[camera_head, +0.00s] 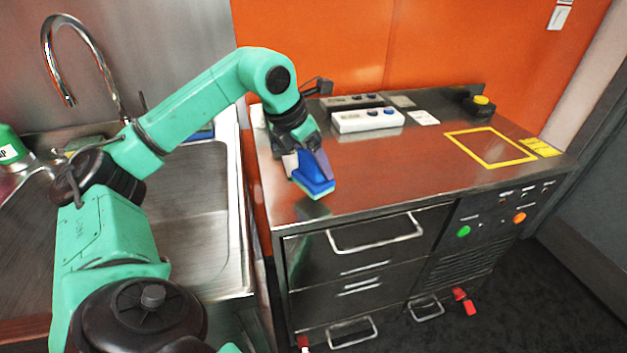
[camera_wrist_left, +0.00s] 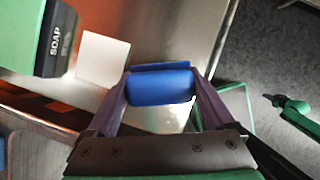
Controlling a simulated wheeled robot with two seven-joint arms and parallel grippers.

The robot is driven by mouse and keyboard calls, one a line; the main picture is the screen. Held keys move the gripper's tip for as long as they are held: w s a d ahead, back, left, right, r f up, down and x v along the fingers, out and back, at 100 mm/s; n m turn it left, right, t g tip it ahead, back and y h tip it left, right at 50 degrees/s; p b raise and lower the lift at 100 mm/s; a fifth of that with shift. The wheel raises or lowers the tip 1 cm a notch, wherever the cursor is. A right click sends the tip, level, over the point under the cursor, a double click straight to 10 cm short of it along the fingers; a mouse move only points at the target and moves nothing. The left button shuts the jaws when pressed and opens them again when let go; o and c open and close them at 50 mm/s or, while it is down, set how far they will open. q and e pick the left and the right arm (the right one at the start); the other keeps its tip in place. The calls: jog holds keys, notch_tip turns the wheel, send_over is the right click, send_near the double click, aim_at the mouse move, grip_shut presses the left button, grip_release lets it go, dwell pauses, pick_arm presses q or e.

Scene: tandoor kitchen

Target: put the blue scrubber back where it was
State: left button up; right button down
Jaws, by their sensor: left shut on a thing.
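The blue scrubber (camera_head: 316,184) has a blue body with a paler green edge along its lower side. My left gripper (camera_head: 307,167) is shut on it and holds it over the left front part of the brown-topped counter (camera_head: 380,170). In the left wrist view the blue scrubber (camera_wrist_left: 160,87) sits between both fingers, tilted slightly. Whether its underside touches the counter I cannot tell.
A steel sink (camera_head: 190,215) lies left of the counter, with a curved tap (camera_head: 88,48). The counter's middle is clear.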

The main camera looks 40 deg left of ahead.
aim_at(313, 174)
pick_arm(q)
notch_tip(313, 174, down, 3)
jog(key=shift+s, duration=0.15)
jog(key=shift+f, duration=0.1)
jog(key=shift+f+b, duration=0.2)
jog(key=shift+b, duration=0.2)
jog(key=o, duration=0.9)
jog(key=shift+r, duration=0.1)
jog(key=shift+r+p, duration=0.3)
jog(key=shift+p, duration=0.05)
jog(key=p+v, duration=0.1)
jog(key=v, duration=1)
jog(key=shift+s+r, duration=0.2)
jog(key=shift+r, duration=0.1)
pick_arm(e)
jog(key=shift+w+a+r, duration=0.1)
jog(key=shift+a+r, duration=0.05)
jog(key=shift+r, duration=0.2)
